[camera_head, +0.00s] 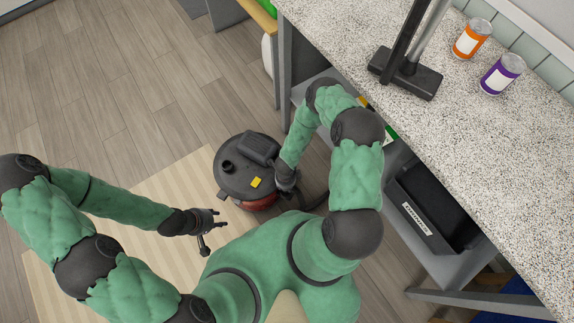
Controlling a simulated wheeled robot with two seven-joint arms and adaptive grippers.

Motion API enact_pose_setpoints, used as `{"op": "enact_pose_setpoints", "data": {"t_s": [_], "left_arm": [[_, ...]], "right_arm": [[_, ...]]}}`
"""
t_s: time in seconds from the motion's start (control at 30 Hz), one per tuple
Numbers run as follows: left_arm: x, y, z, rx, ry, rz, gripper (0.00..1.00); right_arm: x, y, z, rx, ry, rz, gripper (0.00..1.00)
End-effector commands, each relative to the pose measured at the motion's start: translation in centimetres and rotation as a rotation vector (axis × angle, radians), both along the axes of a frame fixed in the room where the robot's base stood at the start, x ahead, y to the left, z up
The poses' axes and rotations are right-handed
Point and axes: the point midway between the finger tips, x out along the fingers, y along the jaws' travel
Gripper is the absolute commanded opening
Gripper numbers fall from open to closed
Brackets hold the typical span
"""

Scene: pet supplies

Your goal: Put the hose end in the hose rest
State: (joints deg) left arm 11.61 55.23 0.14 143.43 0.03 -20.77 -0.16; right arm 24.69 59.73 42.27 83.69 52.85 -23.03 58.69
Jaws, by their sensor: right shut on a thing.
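A round dark-grey vacuum cleaner (231,182) with a red lower body stands on the floor at the centre. It has a raised block, a round port and a yellow label on top. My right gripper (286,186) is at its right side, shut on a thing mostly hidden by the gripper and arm. A dark, hose-like piece (316,203) shows just right of that gripper; I cannot tell whether it is the held hose. My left gripper (213,233) is open and empty, below and left of the vacuum cleaner. I cannot make out the hose rest.
A speckled counter (455,140) runs along the right, bearing a floor nozzle with tubes (407,75), an orange-labelled can (471,41) and a purple-labelled can (502,74). A black bin (408,212) sits on a lower shelf. Bare floor (120,75) lies left.

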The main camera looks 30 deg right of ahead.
Motion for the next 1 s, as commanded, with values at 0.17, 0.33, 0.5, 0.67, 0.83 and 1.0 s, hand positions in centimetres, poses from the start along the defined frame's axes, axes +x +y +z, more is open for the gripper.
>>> {"op": "enact_pose_setpoints", "data": {"t_s": [0.17, 0.33, 0.5, 0.67, 0.83, 1.0], "left_arm": [[0.0, 0.0, -1.2, 0.0, 0.0, 0.0, 0.4], [0.0, 0.0, -2.1, 0.0, 0.0, 0.0, 0.4], [0.0, 0.0, -1.9, 0.0, 0.0, 0.0, 0.4], [0.0, 0.0, -1.9, 0.0, -0.001, 0.0, 0.4], [0.0, 0.0, -1.9, 0.0, -0.001, 0.0, 0.4], [0.0, 0.0, -1.9, 0.0, 0.0, 0.0, 0.4]], "right_arm": [[0.1, -0.7, -2.0, 0.0, 0.001, -0.001, 0.04], [0.1, -0.7, -4.0, 0.0, 0.0, -0.001, 0.04], [0.2, -0.7, -3.8, -0.001, -0.001, -0.001, 0.04], [0.1, -0.7, -4.0, 0.0, 0.0, -0.001, 0.04], [0.1, -0.7, -4.1, 0.0, 0.0, -0.001, 0.46], [0.1, -0.7, -4.1, 0.0, 0.0, -0.001, 0.46]]}}
